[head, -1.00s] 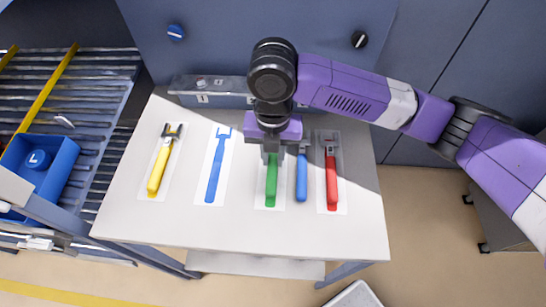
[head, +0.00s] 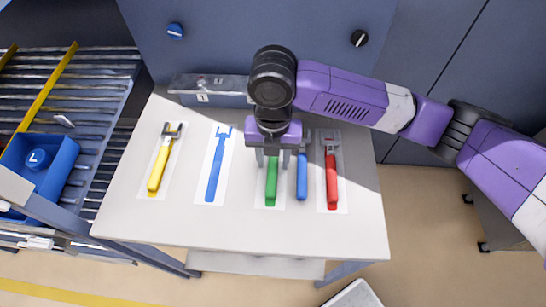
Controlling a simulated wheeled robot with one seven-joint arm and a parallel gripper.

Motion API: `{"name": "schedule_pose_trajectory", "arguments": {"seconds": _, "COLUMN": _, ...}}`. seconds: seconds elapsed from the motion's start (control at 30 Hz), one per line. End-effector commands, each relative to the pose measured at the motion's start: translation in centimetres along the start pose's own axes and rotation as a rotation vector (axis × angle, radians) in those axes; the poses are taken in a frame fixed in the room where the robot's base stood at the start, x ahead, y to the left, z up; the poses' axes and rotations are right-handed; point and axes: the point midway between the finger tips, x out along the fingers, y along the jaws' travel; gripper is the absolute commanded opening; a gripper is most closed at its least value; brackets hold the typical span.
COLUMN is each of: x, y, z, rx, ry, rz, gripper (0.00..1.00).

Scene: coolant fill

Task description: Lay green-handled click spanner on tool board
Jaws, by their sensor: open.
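The green-handled spanner (head: 271,186) lies on a white rectangle on the pale board (head: 232,225), its handle towards the front edge. Its head is hidden under my gripper. My gripper (head: 273,163) is over the upper part of the spanner, with its fingers apart, one on each side of the handle. I cannot tell whether a finger touches it.
A blue-handled spanner (head: 302,178) lies close to the right of the green one. A red spanner (head: 332,180) is further right and a yellow one (head: 159,165) at the left. A flat-looking blue spanner shape (head: 214,172) marks a white rectangle. The board's front is clear.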

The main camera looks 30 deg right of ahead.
Motion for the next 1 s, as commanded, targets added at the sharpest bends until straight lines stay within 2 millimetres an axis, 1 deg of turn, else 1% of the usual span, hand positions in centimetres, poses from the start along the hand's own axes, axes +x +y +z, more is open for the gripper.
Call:
{"name": "schedule_pose_trajectory", "arguments": {"seconds": 0.17, "x": -2.3, "y": 0.1, "z": 0.1, "rx": -0.002, "ry": -0.003, "rz": 0.002, "gripper": 0.41}}
{"name": "schedule_pose_trajectory", "arguments": {"seconds": 0.4, "x": -7.3, "y": 0.1, "z": 0.1, "rx": -0.002, "ry": -0.003, "rz": 0.001, "gripper": 0.41}}
{"name": "schedule_pose_trajectory", "arguments": {"seconds": 0.5, "x": -9.1, "y": 0.1, "z": 0.1, "rx": -0.002, "ry": -0.003, "rz": 0.001, "gripper": 0.41}}
{"name": "schedule_pose_trajectory", "arguments": {"seconds": 0.6, "x": -10.6, "y": 0.0, "z": 0.1, "rx": 0.000, "ry": -0.003, "rz": 0.000, "gripper": 0.41}}
{"name": "schedule_pose_trajectory", "arguments": {"seconds": 0.7, "x": -11.5, "y": 0.1, "z": 0.0, "rx": -0.002, "ry": -0.001, "rz": 0.001, "gripper": 0.41}}
{"name": "schedule_pose_trajectory", "arguments": {"seconds": 0.8, "x": -12.0, "y": 0.0, "z": 0.0, "rx": -0.001, "ry": -0.001, "rz": 0.001, "gripper": 0.41}}
{"name": "schedule_pose_trajectory", "arguments": {"seconds": 1.0, "x": -12.2, "y": 0.0, "z": 0.0, "rx": -0.001, "ry": 0.000, "rz": 0.000, "gripper": 0.41}}
